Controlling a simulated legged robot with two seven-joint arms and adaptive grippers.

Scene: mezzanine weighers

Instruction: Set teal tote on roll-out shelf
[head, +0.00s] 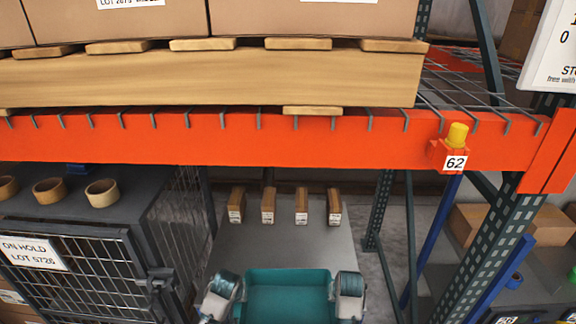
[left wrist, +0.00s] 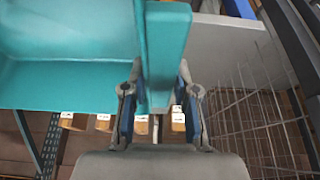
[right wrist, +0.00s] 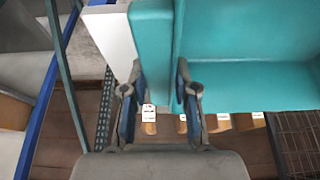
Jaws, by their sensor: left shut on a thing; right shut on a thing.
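The teal tote (head: 288,296) is at the bottom middle of the head view, level, between my two grippers. My left gripper (head: 222,290) is shut on its left wall, and my right gripper (head: 350,286) is shut on its right wall. In the left wrist view the fingers pinch the teal wall (left wrist: 165,50); the right wrist view shows the same on the other wall (right wrist: 150,45). The grey roll-out shelf (head: 285,245) lies beyond the tote, under the orange beam. I cannot tell whether the tote's underside touches the shelf.
Several small brown cartons (head: 268,206) stand in a row at the shelf's back. A wire cage (head: 80,270) with tape rolls on top is at left. The orange beam (head: 250,140) crosses above; a green rack post (head: 490,230) stands at right. The shelf's middle is clear.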

